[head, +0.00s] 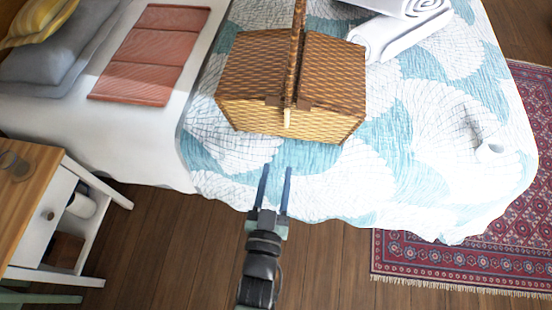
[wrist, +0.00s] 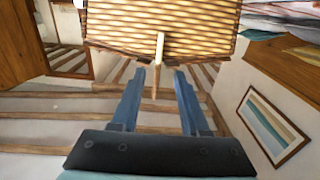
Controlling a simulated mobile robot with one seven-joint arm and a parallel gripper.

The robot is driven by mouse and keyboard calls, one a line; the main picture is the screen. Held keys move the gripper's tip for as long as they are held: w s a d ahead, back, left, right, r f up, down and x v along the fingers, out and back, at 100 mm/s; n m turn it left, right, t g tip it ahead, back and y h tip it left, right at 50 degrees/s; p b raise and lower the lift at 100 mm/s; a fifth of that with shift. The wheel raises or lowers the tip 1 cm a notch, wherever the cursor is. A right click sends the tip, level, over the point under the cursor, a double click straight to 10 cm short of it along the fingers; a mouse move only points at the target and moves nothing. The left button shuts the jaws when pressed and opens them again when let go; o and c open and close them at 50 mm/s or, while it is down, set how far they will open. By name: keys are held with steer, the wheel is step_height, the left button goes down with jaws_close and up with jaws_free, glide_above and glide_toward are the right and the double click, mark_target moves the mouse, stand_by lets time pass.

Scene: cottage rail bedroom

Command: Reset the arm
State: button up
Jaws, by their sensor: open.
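My gripper (head: 273,188) is open and empty, its two blue fingers parallel and apart. In the head view it is at the bed's near edge, just short of the wicker picnic basket (head: 250,112). The wicker basket has a brown lid and a tall handle, and it sits on the bed. In the wrist view my gripper (wrist: 157,80) shows from behind its fingers, with the basket (wrist: 200,28) at the top. A light wooden peg on the basket's front shows between the fingertips. I cannot tell whether the fingers touch the basket.
The bed (head: 440,150) has a teal and white patterned cover. A nightstand (head: 40,190) with a glass stands at left. Wooden floor is clear around my arm.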

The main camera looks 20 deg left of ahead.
stand_by(0.4)
steer(key=w+d+r+t+p, duration=0.15)
steer(key=w+r, duration=0.25)
steer(key=r, duration=0.8)
steer(key=w+d+r+m+t+h+p, duration=0.15)
steer(key=w+r, duration=0.35)
steer(key=r, duration=0.6)
steer(key=w+d+r+t+p, duration=0.15)
steer(key=w+r, duration=0.25)
steer(key=r, duration=0.8)
steer(key=s+d+r+t+h+p, duration=0.1)
steer(key=s+r, duration=0.3)
steer(key=r, duration=0.7)
steer(key=s+d+r+m+t+h+p, duration=0.1)
steer(key=s+d+r, duration=0.3)
steer(key=r, duration=0.7)
steer(key=s+d+r+m+t+h, duration=0.1)
steer(key=s+d+r+t, duration=0.2)
steer(key=r, duration=0.8)
steer(key=shift+s+r+p, duration=0.25)
steer(key=shift+s+p, duration=0.15)
steer(key=shift+s, duration=0.15)
steer(key=shift+t+h, duration=0.25)
